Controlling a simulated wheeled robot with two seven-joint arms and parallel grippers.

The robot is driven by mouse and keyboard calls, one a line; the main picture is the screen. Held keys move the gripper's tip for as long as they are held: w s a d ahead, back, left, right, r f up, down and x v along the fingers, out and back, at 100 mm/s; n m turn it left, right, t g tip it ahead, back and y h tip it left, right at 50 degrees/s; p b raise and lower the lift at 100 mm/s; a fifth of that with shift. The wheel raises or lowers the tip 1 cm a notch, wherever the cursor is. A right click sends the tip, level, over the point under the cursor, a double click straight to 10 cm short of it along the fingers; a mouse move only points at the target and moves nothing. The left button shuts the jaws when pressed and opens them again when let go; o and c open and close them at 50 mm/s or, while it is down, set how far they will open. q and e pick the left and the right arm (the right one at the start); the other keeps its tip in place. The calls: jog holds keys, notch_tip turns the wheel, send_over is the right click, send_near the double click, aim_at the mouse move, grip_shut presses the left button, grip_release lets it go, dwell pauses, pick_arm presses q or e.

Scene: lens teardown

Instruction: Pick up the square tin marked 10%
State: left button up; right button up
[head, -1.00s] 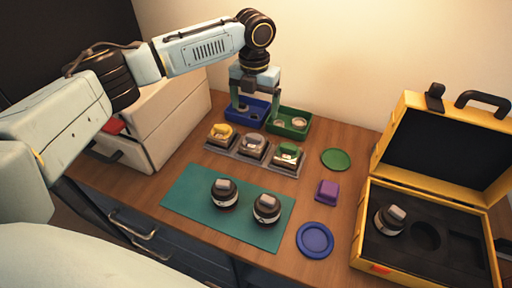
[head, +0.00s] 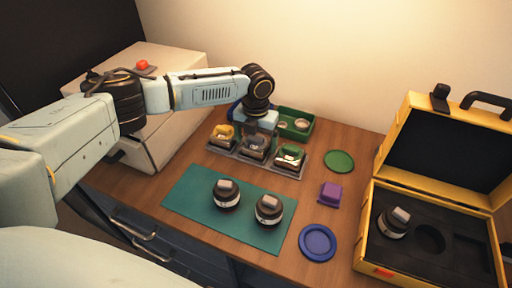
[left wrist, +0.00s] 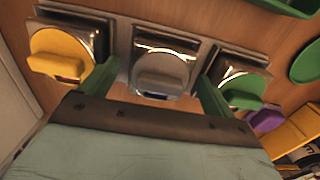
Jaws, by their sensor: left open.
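Three square metal tins sit in a row on a grey rack (head: 228,152): one with a yellow knob (head: 223,132), a middle one with a grey knob (left wrist: 163,75), and one with a green knob (head: 291,152). No 10% mark is legible on any of them. My left gripper (head: 257,145) is open and points down over the middle tin. In the left wrist view its two green fingers stand on either side of the middle tin's near part, with nothing held. Contact cannot be told. My right gripper is not in view.
A green tray (head: 304,126) stands behind the rack; a blue tray is mostly hidden behind my arm. A teal mat (head: 190,199) with two dark lens parts lies in front. A purple block (head: 329,194), green disc (head: 339,161), blue dish (head: 318,243) and open yellow case (head: 367,235) are right.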

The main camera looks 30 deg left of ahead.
pick_arm(q)
jog(key=shift+c, duration=0.3)
jog(key=c, duration=1)
jog(key=shift+r, duration=0.15)
